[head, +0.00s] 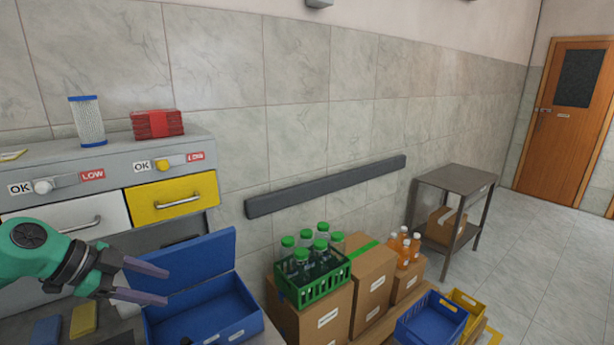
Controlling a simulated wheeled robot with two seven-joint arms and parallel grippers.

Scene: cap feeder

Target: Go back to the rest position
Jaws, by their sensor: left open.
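My left gripper (166,285) comes in from the left edge, its two purple-grey fingers apart with nothing between them. It is in front of the blue box (235,331) with the raised lid (205,254). The cap feeder (120,170) stands behind it against the wall, with a white drawer (70,222) and a yellow drawer (172,199), both shut. Each drawer has a knob and OK and LOW labels above it. My right gripper is not in view.
A green crate of bottles (318,291) stands on cardboard boxes (315,322) to the right. A blue crate (432,322) and a yellow crate (470,299) are at lower right. A metal side table (456,178) stands by the wall. Open tiled floor (545,250) lies before the door (565,130).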

